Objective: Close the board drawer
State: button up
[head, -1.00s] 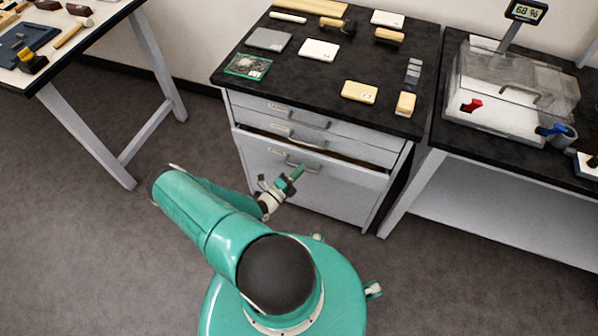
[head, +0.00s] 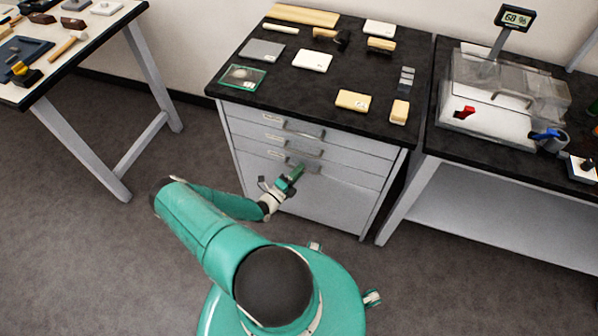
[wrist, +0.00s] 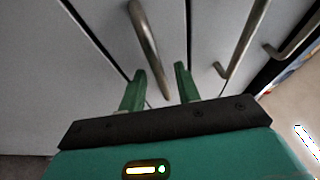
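The grey cabinet's tall lowest drawer (head: 335,198) looks flush with the drawers above it, and no dark gap shows along its top. Labels are too small to read, so I cannot tell which drawer is named for boards. My gripper (head: 297,173) is in front of the lowest drawer, close to its bar handle. In the wrist view my gripper (wrist: 160,84) has its two green fingers apart, with the nearest metal handle (wrist: 148,45) showing between them. I cannot tell whether the fingers touch the handle or the drawer front.
The cabinet's black top (head: 300,85) bears several blocks, plates and brushes. A bench at right carries a clear-lidded box (head: 505,95) and a display (head: 516,17). A tool table (head: 85,52) stands at left. The floor between it and the cabinet is clear.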

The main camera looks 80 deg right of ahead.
jog(key=v, duration=1.3)
jog(key=shift+w+a, duration=0.2)
jog(key=w+a+r+m+t+y, duration=0.1)
jog(key=w+a+r+m+y, duration=0.45)
jog(key=r, duration=0.45)
jog(key=w+a+r+m+t+y, duration=0.1)
jog(key=w+a+r+m+y, duration=0.1)
jog(key=w+a+r+m, duration=0.5)
jog(key=w+a+r+m+y, duration=0.4)
jog(key=w+r+m, duration=0.3)
jog(key=r, duration=0.6)
jog(key=a+r+m+t+y, duration=0.3)
jog(key=a+r+m+t, duration=0.25)
jog(key=a+r, duration=0.65)
jog(key=s+a+r+m+t+y, duration=0.1)
jog(key=s+a+r+m+t, duration=0.1)
jog(key=r, duration=0.5)
jog(key=s+a+r+m+t+y, duration=0.2)
jog(key=s+a+r+t, duration=0.3)
jog(key=s+a+r, duration=0.1)
jog(key=shift+a+r+m, duration=0.3)
jog(key=shift+a+r, duration=0.35)
jog(key=shift+a, duration=0.2)
